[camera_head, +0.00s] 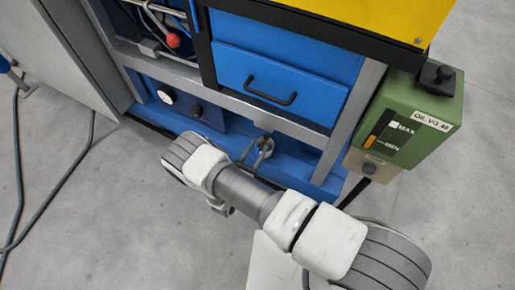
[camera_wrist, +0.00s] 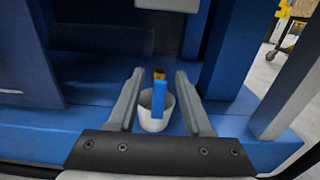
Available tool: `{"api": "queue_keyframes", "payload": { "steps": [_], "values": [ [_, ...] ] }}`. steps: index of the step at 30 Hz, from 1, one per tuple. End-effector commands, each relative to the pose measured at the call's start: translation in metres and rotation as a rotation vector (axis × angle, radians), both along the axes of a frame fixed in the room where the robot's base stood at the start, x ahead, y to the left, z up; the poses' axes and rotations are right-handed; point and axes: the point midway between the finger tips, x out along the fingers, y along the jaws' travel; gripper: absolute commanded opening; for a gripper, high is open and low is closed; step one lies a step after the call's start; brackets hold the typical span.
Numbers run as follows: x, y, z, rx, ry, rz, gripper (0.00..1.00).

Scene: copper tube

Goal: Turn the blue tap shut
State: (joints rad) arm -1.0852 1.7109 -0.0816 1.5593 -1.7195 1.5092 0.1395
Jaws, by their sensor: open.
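The blue tap handle (camera_wrist: 159,98) shows in the wrist view as a narrow blue lever, pointing along the line of the fingers. A brass part (camera_wrist: 159,74) shows at its far end, and a pale cup-like part (camera_wrist: 154,118) lies around or below its near end. My gripper (camera_wrist: 160,73) is open, with one finger on each side of the lever and a visible gap on both sides. Whether the fingertips are level with the lever is hard to tell. In the head view my arm hides the gripper, and I cannot make out the blue lever.
The blue machine frame surrounds the tap, with an upright post (camera_wrist: 285,95) at the right in the wrist view. In the head view a blue drawer (camera_head: 285,75) is above, a green oil tank (camera_head: 405,120) stands right, and a gauge (camera_head: 165,95) sits left. Cables lie on the left floor.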

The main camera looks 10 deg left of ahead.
Motion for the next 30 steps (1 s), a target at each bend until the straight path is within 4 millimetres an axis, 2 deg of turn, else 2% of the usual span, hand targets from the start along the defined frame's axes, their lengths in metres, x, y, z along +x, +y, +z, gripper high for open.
{"api": "queue_keyframes", "payload": {
  "steps": [2, 9, 11, 23, 30],
  "values": [
    [-0.0001, 0.0000, 0.0001, 0.000, 0.000, 0.000, 0.50],
    [-0.0004, 0.0001, 0.0000, 0.000, 0.000, 0.000, 0.09],
    [-0.0004, 0.0001, -0.0001, 0.000, 0.000, 0.000, 0.00],
    [-0.0005, 0.0006, -0.0002, -0.013, 0.005, 0.000, 0.00],
    [-0.0002, 0.0034, -0.0004, -0.106, 0.037, 0.002, 0.00]
  ]
}}
